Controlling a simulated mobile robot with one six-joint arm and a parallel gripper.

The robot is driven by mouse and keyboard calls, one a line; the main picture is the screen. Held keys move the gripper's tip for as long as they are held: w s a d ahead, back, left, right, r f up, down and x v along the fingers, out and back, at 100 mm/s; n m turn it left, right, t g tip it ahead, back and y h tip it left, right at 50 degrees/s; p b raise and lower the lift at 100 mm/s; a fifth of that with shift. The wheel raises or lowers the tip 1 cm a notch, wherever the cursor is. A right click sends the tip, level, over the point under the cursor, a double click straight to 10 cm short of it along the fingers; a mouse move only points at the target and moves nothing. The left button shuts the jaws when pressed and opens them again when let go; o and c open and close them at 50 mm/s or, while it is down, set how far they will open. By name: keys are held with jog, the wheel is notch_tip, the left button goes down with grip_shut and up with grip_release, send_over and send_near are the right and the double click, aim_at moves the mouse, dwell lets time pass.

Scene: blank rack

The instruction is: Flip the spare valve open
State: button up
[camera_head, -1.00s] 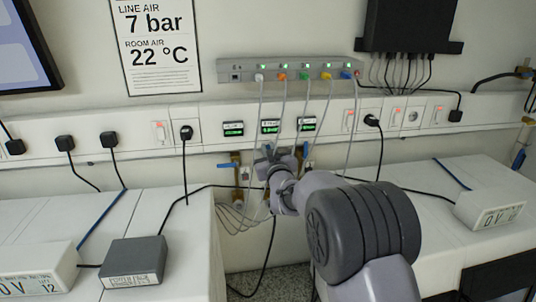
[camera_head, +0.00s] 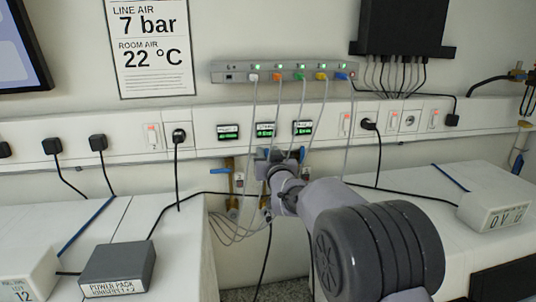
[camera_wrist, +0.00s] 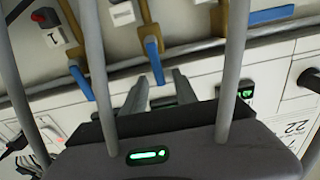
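Three brass valves with blue handles show in the wrist view. The right valve handle (camera_wrist: 270,16) lies across its pipe. The middle valve handle (camera_wrist: 152,58) and the left valve handle (camera_wrist: 81,82) run along theirs. I cannot read which is labelled spare. My gripper (camera_wrist: 161,76) is open, its two grey fingers apart, with the middle handle's free end at or between the tips; contact cannot be told. In the head view my gripper (camera_head: 269,155) is below the wall trunking and hides the middle valve. The crosswise handle (camera_head: 220,169) shows left of it.
Thin grey cables (camera_head: 322,115) hang from the switch strip (camera_head: 290,71) in front of the valves, and two cross the wrist view close up. White benches (camera_head: 165,225) stand on both sides, with a dark power pack (camera_head: 118,268) on the left one.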

jog(key=shift+s, duration=0.1)
jog(key=b+v, duration=0.4)
jog(key=v, duration=1.3)
jog(key=shift+s+r, duration=0.1)
jog(key=s+d+f+m+g+h+b, duration=0.2)
jog(key=s+d+f+b, duration=0.3)
jog(key=s+f, duration=0.15)
jog(key=s+d+f+m+g+h+b, duration=0.1)
jog(key=s+d+f+m+g+b, duration=0.15)
jog(key=s+d+f+b, duration=0.4)
jog(key=s+f+m+g+b, duration=0.3)
jog(key=s+f+g+b, duration=0.4)
jog(key=s+f, duration=1.2)
jog(key=s, duration=0.3)
jog(key=shift+d+f, duration=0.15)
jog(key=shift+d, duration=0.25)
